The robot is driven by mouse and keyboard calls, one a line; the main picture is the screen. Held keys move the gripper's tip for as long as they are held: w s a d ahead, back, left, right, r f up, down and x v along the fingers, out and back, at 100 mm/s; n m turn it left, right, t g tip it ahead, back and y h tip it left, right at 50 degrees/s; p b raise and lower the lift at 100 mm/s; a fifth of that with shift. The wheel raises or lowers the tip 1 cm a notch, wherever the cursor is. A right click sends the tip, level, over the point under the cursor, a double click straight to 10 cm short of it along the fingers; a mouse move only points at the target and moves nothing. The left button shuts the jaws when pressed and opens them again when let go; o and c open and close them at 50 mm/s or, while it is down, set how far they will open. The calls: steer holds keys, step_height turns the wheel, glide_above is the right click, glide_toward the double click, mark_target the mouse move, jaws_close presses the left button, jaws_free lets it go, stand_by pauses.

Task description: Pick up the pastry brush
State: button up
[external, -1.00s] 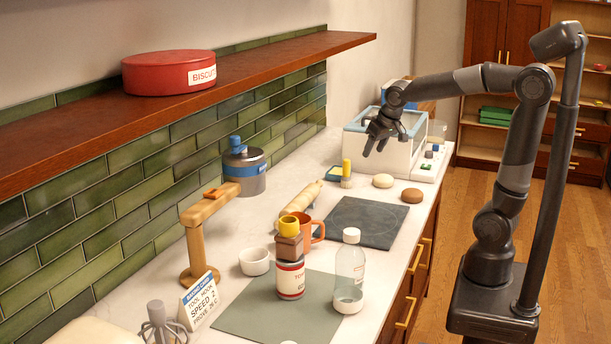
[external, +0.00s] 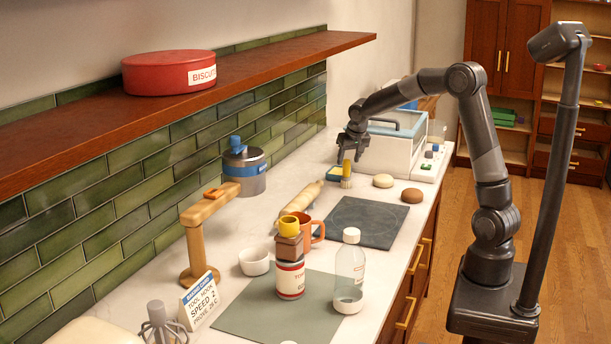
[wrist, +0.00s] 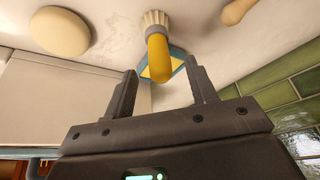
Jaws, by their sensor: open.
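The pastry brush (external: 346,174) has a yellow handle and pale bristles. It stands upright on the counter, bristles down, in front of the white glass-topped box. In the wrist view the brush (wrist: 157,55) shows its rounded yellow handle end toward the camera, ahead of and between the fingers. My gripper (external: 352,158) is open and just above the brush; in the wrist view its two fingers (wrist: 164,88) stand apart with nothing held. Whether the fingers overlap the handle's top in height is hard to tell.
A blue-edged yellow item (external: 333,174) lies right beside the brush. A pale dough ball (external: 383,181) and a brown one (external: 412,195) sit to the right. The white box (external: 395,145) stands close behind. A rolling pin (external: 300,198) and dark mat (external: 365,222) lie nearer.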

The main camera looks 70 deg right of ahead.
mark_target(346, 169)
steer(key=x, duration=0.6)
steer(key=shift+w+d+f, duration=0.1)
steer(key=shift+d+f, duration=0.05)
steer(key=shift+f, duration=0.2)
steer(key=shift+c, duration=0.3)
steer(key=c, duration=1)
steer(key=shift+r, duration=0.15)
